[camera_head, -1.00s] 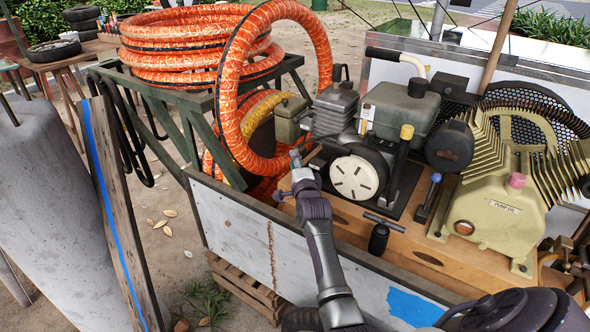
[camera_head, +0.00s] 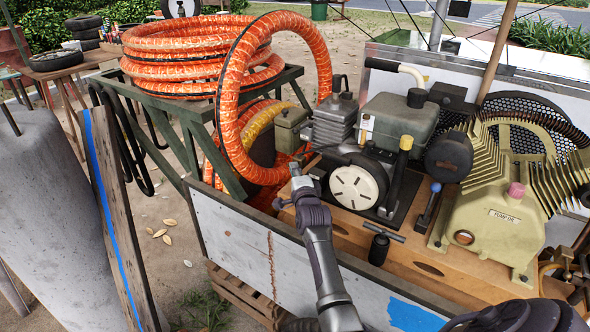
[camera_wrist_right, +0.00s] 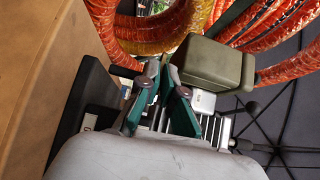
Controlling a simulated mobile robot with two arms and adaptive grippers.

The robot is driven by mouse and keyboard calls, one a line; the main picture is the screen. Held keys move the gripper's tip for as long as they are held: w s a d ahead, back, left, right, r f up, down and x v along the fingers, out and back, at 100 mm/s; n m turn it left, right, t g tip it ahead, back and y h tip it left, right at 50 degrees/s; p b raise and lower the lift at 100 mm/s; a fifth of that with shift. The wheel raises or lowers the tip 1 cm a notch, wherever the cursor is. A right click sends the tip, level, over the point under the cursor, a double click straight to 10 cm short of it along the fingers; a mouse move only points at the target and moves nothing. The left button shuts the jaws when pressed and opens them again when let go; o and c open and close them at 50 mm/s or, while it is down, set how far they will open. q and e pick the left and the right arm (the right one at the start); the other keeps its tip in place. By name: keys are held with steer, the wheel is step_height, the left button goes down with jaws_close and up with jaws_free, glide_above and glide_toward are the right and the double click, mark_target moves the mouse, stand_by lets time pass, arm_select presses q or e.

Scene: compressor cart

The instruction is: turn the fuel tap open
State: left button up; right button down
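The engine (camera_head: 345,145) stands on the wooden deck of the cart, with a grey-green tank (camera_head: 400,113) and a round white starter disc (camera_head: 354,187). I cannot pick out the fuel tap for sure. My right gripper (camera_head: 297,172) is at the engine's near left side, left of the disc and below a small olive box (camera_head: 289,128). In the right wrist view, the green fingers (camera_wrist_right: 161,84) stand apart with a narrow gap, near the olive box (camera_wrist_right: 205,62) and silver fins. I see nothing clearly held. My left gripper is not in view.
An orange hose (camera_head: 243,130) loops close behind the gripper. The cart's side board (camera_head: 235,240) runs under my right arm.

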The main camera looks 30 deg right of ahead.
steer(key=n+g+p, duration=0.1)
steer(key=g+p, duration=0.1)
steer(key=p, duration=0.3)
steer(key=r+n+g+p, duration=0.1)
steer(key=n+g+p, duration=0.1)
steer(key=p, duration=0.4)
steer(key=shift+w+a+r+y, duration=0.15)
steer(key=shift+r+y, duration=0.05)
steer(key=shift+y, duration=0.2)
steer(key=shift+n+g, duration=0.5)
steer(key=shift+w+f+n+g+p, duration=0.15)
steer(key=shift+n+g+p, duration=0.25)
steer(key=shift+g, duration=0.2)
steer(key=shift+f+n+g+h+b, duration=0.1)
steer(key=shift+n+g+h+b, duration=0.2)
steer(key=shift+n+g+b, duration=0.45)
steer(key=g+b, duration=0.1)
steer(key=n+g+b, duration=0.1)
steer(key=b, duration=0.1)
steer(key=g+h+b, duration=0.1)
steer(key=g, duration=0.1)
steer(key=shift+w+a+n+b, duration=0.1)
steer(key=shift+w+n+b, duration=0.15)
steer(key=shift+n+b, duration=0.15)
steer(key=shift+w+r+n+g+h+b, duration=0.1)
steer(key=shift+r+n+g+h+b, duration=0.2)
steer(key=shift+g+b, duration=0.4)
steer(key=shift+f, duration=0.1)
